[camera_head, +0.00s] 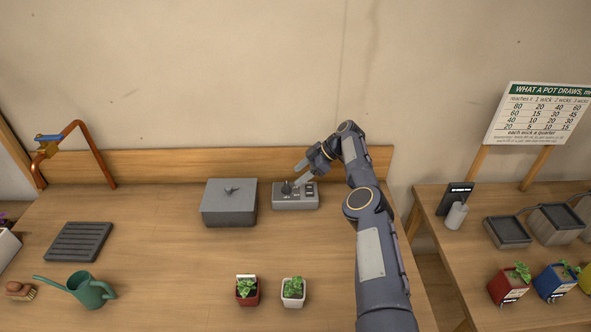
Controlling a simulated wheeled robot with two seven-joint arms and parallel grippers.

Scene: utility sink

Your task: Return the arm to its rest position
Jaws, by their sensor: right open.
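My right arm reaches up from the lower right over the wooden table. My right gripper (301,171) is open, with its fingers pointing left and down just above a grey control box (309,203) near the back of the table. The box has a dark knob and small labelled parts on its top. I cannot tell whether a fingertip touches the box. Nothing shows between the fingers. My left gripper is not in view.
A grey lidded box (229,206) stands left of the control box. A red pot (247,291) and a white pot (293,292) with plants stand in front. A green watering can (88,290) and slatted tray (79,242) are left. A second table (455,253) stands right.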

